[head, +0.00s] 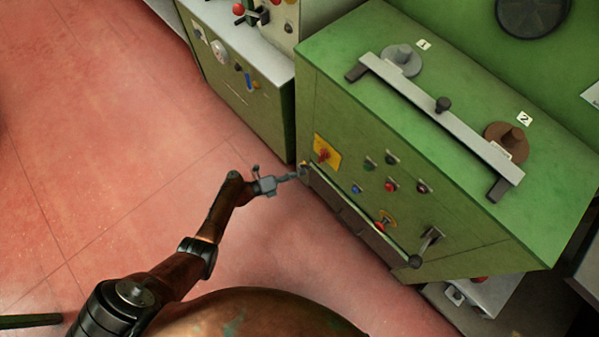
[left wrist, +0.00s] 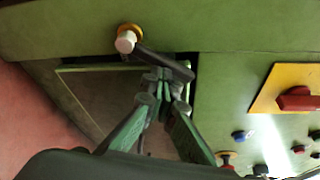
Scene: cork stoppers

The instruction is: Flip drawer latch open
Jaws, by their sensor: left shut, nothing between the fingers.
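The latch shows in the left wrist view as a dark bar (left wrist: 168,64) on a brass round mount with a pale knob (left wrist: 125,41). The bar slants down to the right across the top edge of the drawer front (left wrist: 92,92), a brownish panel. My left gripper (left wrist: 166,76) is shut and empty, with its green-grey fingertips at the bar; whether they touch is unclear. In the head view, my left gripper (head: 296,176) is at the left lower corner of the green cabinet (head: 440,215), beside the small latch (head: 304,167). My right gripper is out of view.
Right of the latch are a yellow plate with a red switch (head: 325,153) and several coloured buttons. A lever handle (head: 428,243) juts from the cabinet's right front. Another green cabinet (head: 240,85) stands at the left. The red floor (head: 90,130) is open on the left.

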